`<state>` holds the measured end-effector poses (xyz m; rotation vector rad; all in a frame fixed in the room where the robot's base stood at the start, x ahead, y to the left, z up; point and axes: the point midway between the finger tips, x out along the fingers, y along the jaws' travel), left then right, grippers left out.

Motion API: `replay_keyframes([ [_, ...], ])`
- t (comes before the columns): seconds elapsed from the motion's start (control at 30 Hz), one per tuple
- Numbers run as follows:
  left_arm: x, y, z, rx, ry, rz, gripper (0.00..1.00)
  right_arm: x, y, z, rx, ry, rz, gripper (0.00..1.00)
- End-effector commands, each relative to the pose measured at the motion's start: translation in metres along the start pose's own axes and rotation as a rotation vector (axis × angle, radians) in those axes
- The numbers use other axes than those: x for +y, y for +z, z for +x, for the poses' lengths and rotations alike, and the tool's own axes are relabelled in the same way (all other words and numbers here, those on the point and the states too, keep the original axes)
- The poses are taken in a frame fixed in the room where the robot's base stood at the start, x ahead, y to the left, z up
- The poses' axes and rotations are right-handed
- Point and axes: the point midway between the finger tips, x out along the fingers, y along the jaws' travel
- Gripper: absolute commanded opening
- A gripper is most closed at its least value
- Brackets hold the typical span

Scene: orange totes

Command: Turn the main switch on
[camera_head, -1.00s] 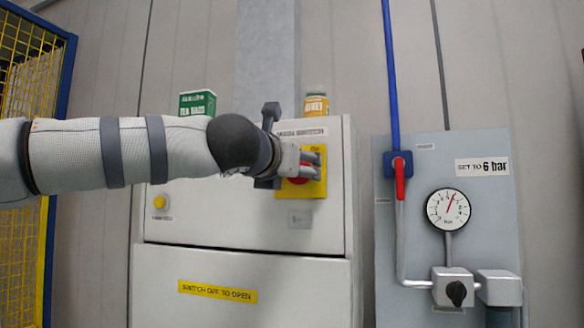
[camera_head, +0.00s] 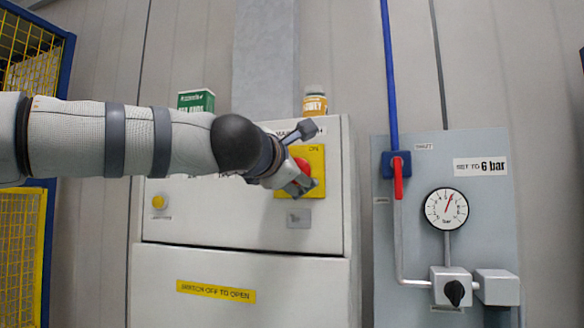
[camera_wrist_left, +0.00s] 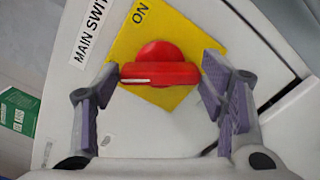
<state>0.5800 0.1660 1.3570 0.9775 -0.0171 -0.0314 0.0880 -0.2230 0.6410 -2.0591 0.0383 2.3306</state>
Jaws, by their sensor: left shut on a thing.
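The main switch is a red knob (camera_head: 304,166) on a square yellow plate (camera_head: 316,154) on the upper front of the white cabinet. The plate reads ON at its upper right in the head view. In the left wrist view the red knob (camera_wrist_left: 160,66) has a bar handle with a white line toward its left end. My left gripper (camera_head: 298,178) is shut on the knob, with one finger at each end of the bar. In the head view the gripper is tilted and hides part of the knob and plate. My right gripper is not in view.
A green tea box (camera_head: 196,101) and an orange-labelled jar (camera_head: 315,101) stand on the cabinet (camera_head: 240,290). A yellow button (camera_head: 159,202) is at left. A grey panel (camera_head: 400,260) with a gauge (camera_head: 446,208) and red-handled valve (camera_head: 398,175) is at right.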

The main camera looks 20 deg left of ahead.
Motion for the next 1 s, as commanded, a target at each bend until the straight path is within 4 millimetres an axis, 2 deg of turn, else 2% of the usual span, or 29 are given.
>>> replay_keyframes([
  [0.5,-0.0012,-0.0009,0.0001,0.002,0.001,0.430,0.37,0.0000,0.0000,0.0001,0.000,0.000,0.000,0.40],
  [1.0,-0.0015,-0.0013,0.0001,0.002,0.001,0.601,0.37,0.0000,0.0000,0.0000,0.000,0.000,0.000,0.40],
])
